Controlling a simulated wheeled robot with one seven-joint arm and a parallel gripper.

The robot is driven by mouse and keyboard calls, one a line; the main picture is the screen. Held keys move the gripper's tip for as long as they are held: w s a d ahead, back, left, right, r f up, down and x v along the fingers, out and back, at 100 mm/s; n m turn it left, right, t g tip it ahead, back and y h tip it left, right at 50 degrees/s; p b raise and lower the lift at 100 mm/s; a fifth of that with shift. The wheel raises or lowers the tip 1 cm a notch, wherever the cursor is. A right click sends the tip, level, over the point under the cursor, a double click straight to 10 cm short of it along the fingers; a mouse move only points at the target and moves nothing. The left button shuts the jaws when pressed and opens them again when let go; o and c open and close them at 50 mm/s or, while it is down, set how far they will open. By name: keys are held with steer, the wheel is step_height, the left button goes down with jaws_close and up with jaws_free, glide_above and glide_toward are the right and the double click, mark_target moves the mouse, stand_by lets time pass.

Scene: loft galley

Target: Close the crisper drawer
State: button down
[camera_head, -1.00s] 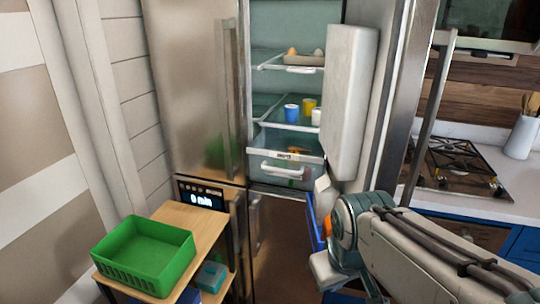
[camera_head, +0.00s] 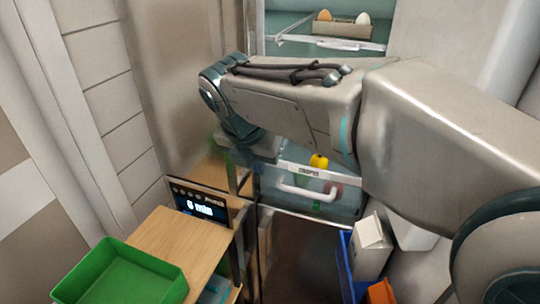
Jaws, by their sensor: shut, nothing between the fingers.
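The crisper drawer (camera_head: 335,204) is a clear bin low in the open fridge. It has a labelled top strip and a white bar handle (camera_head: 308,190). Its front appears to stand forward of the shelf above. A yellow item (camera_head: 319,161) shows over its top edge, and green and red shapes show through the front. My gripper (camera_head: 246,158) is at the drawer's left end, by the fridge's left side. Its fingers are blurred and small here, shut and empty. I cannot tell whether they touch the drawer. My arm hides the shelves above and part of the drawer.
A wooden cart (camera_head: 190,245) with a green basket (camera_head: 125,275) stands at lower left, close to the fridge. The open fridge door (camera_head: 440,40) is at right, with a blue bin (camera_head: 352,268) holding a white carton (camera_head: 371,248) below. An egg tray (camera_head: 342,29) sits on an upper shelf.

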mark_target(270, 175)
steer(key=x, duration=0.3)
steer(key=w+x, duration=0.1)
steer(key=x, duration=0.3)
steer(key=w+r+x, duration=0.1)
steer(key=x, duration=0.2)
steer(key=shift+w+d+f+p, duration=0.2)
steer(key=shift+d+f+p, duration=0.1)
steer(key=shift+f, duration=0.15)
steer(key=shift+w+d, duration=0.25)
steer(key=shift+w, duration=0.4)
steer(key=shift+w, duration=0.1)
